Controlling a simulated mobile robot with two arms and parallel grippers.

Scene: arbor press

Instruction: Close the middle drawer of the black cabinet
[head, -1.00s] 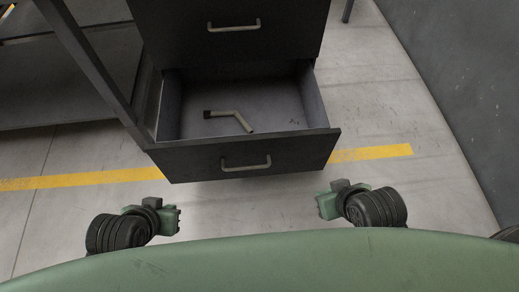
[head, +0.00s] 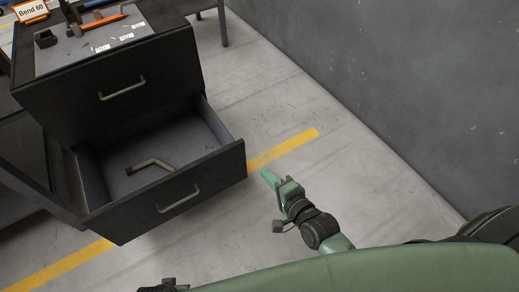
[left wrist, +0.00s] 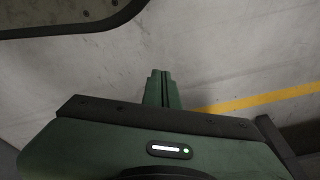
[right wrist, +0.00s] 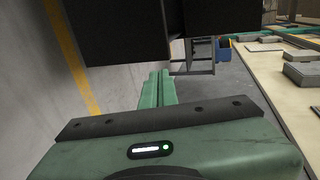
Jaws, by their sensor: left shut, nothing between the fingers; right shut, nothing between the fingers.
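The black cabinet (head: 60,100) stands at the left in the head view. Below its shut upper drawer, a drawer (head: 215,172) stands pulled out, with a grey bar handle (head: 178,199) on its front. A bent grey tool (head: 150,164) lies inside it. My right gripper (head: 264,173) is shut and empty, just right of the open drawer's front corner, with a gap visible. It also shows in the right wrist view (right wrist: 158,76), pointing towards dark panels. My left gripper (left wrist: 161,74) shows shut and empty over the floor in the left wrist view.
Small tools and labels lie on the cabinet top (head: 70,60). A grey wall (head: 400,80) runs along the right. The floor (head: 290,110) between cabinet and wall is clear, with a yellow line (head: 285,149) across it.

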